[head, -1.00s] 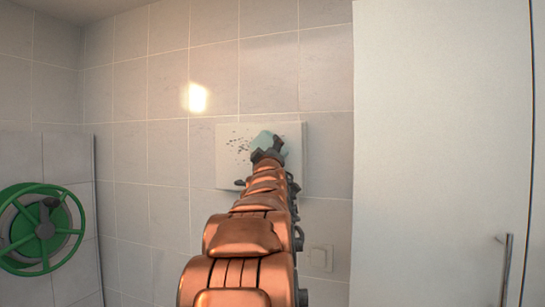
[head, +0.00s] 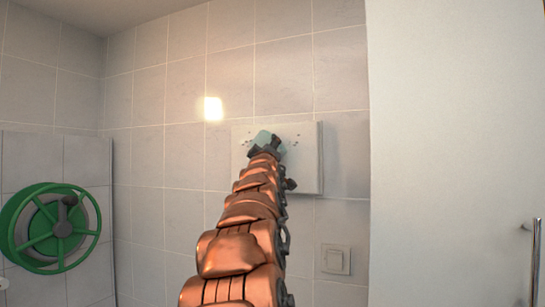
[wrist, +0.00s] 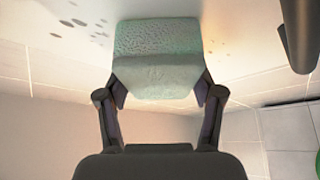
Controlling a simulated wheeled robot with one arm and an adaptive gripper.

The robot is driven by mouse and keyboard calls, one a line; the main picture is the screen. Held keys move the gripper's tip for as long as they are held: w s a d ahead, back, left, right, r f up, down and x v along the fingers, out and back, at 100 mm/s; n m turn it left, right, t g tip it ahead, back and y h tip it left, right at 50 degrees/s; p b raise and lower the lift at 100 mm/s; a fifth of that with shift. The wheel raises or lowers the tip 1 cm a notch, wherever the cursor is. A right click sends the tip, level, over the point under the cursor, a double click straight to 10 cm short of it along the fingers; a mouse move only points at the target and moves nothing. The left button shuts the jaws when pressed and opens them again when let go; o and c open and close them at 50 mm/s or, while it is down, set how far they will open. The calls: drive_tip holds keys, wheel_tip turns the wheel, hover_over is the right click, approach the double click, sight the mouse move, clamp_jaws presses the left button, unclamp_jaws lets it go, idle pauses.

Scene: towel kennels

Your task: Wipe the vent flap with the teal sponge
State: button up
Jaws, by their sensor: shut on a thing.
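The vent flap (head: 305,172) is a pale, flat panel on the tiled wall, and my arm covers part of it. Small dark specks show on it beside the sponge in the head view. The wrist view shows grey spots (wrist: 80,22) on the pale surface to the left of the sponge. The teal sponge (wrist: 157,65) is held between the two fingers of my gripper (wrist: 158,92). In the head view the sponge (head: 263,138) is at the upper left of the flap, against or very close to it; contact is hard to tell.
A wall switch (head: 336,259) is below the flap at the right. A large pale door or cabinet (head: 455,130) with a metal handle (head: 536,255) stands at the right. The tiled wall around the flap is mostly clear.

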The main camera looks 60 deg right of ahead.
drive_tip(key=shift+w+f+b, duration=0.15)
drive_tip(key=shift+w+b, duration=0.4)
drive_tip(key=shift+b, duration=0.05)
drive_tip(key=shift+w+f+b, duration=0.15)
drive_tip(key=shift+w+b, duration=0.4)
drive_tip(key=shift+w+a+r+b, duration=0.1)
drive_tip(key=shift+w+r+b, duration=0.15)
drive_tip(key=shift+w+b, duration=0.55)
